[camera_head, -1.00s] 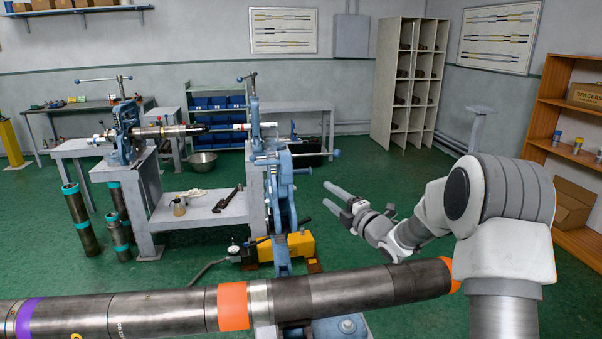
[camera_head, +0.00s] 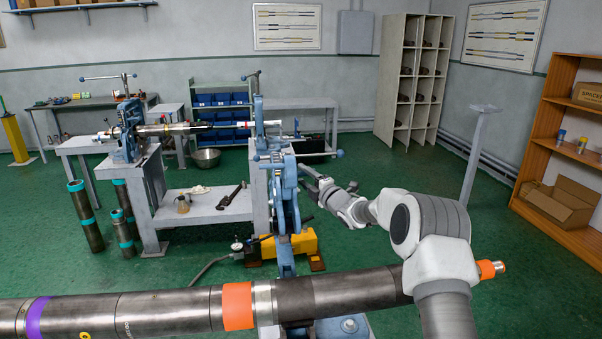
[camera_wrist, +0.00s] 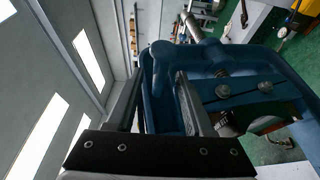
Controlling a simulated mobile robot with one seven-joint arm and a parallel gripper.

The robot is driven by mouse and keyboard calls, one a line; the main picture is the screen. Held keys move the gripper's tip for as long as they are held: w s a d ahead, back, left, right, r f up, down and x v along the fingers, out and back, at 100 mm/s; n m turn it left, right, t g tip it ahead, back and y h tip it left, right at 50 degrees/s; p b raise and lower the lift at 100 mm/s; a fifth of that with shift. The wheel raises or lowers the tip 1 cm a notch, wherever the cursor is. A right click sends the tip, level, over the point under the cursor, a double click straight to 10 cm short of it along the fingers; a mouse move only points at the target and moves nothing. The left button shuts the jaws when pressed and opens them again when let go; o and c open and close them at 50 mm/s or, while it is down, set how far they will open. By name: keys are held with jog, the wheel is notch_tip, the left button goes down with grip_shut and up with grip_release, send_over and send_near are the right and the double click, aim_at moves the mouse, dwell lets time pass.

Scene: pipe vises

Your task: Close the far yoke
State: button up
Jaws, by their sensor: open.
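A blue vise yoke (camera_head: 284,190) stands beyond the long pipe in the middle of the head view, a bar handle with a ball end (camera_head: 339,154) at its top. Two more blue vises stand farther back, one at centre (camera_head: 258,118) and one at left (camera_head: 128,135). Which one the task calls far is not clear from the picture. My gripper (camera_head: 308,180) is open at the right side of the middle yoke. In the wrist view, my gripper's fingers (camera_wrist: 158,78) are apart, with blue yoke metal (camera_wrist: 160,105) showing between and beyond them. Whether they touch it is unclear.
A long steel pipe (camera_head: 160,315) with an orange band crosses the foreground. A workbench (camera_head: 215,207) stands behind at left, and a yellow pump (camera_head: 300,242) is on the floor. Green floor (camera_head: 380,260) is open to the right, before the wooden shelf (camera_head: 555,150).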

jog(key=shift+x, duration=1.1)
grip_shut()
dwell(0.8)
